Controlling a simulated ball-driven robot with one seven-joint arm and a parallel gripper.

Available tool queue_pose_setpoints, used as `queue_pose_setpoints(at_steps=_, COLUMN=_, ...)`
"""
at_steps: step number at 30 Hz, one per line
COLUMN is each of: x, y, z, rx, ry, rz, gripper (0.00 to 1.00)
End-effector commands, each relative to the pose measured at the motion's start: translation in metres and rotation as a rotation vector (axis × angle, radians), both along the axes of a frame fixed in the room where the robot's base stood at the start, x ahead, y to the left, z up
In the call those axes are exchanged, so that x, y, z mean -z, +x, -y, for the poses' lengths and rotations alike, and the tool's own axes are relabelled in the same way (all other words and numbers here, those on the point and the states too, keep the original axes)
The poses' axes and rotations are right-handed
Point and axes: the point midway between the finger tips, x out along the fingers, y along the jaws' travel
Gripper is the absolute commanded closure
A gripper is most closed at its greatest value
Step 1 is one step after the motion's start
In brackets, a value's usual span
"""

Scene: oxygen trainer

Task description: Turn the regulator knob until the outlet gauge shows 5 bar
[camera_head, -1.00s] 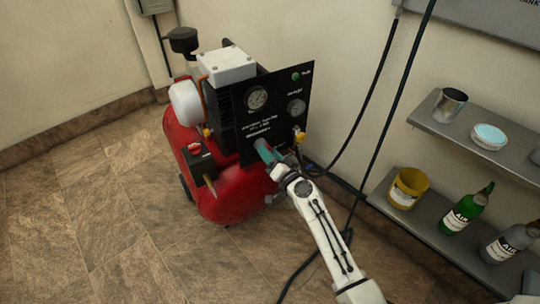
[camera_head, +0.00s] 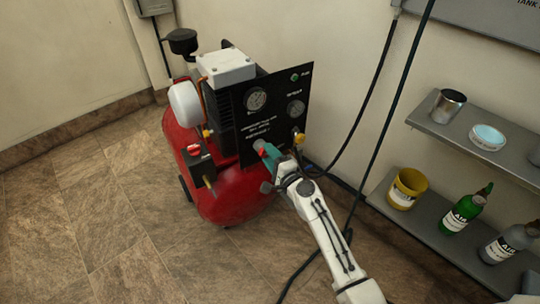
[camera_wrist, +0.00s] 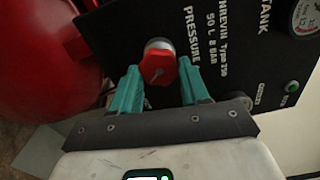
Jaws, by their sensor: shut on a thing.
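The red regulator knob (camera_wrist: 158,68) sits on a pale round collar on the black panel (camera_wrist: 225,75). My gripper (camera_wrist: 160,80) has its teal fingers on either side of the knob, shut on it. In the head view my gripper (camera_head: 265,150) is at the panel's lower part, and a little of the knob shows. The outlet gauge (camera_head: 295,108) is at the panel's upper right, but its needle is too small to read. Another gauge (camera_head: 256,98) is to its left. One gauge (camera_wrist: 306,18) is cut off at the wrist view's corner.
The red compressor tank (camera_head: 232,192) stands on the tiled floor behind the panel. A yellow fitting (camera_head: 298,138) is just above my gripper. Black hoses (camera_head: 375,100) hang along the wall. Shelves (camera_head: 430,222) with bottles and tins are at the right. The floor at left is clear.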

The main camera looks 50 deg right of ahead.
Motion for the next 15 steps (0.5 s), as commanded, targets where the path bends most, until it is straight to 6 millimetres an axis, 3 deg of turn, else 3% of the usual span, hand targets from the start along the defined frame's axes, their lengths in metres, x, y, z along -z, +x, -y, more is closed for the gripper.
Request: queue_pose_setpoints(at_steps=15, x=0.0023, y=-0.0007, z=0.0004, rx=0.003, ry=0.398, rz=0.113, gripper=0.85)
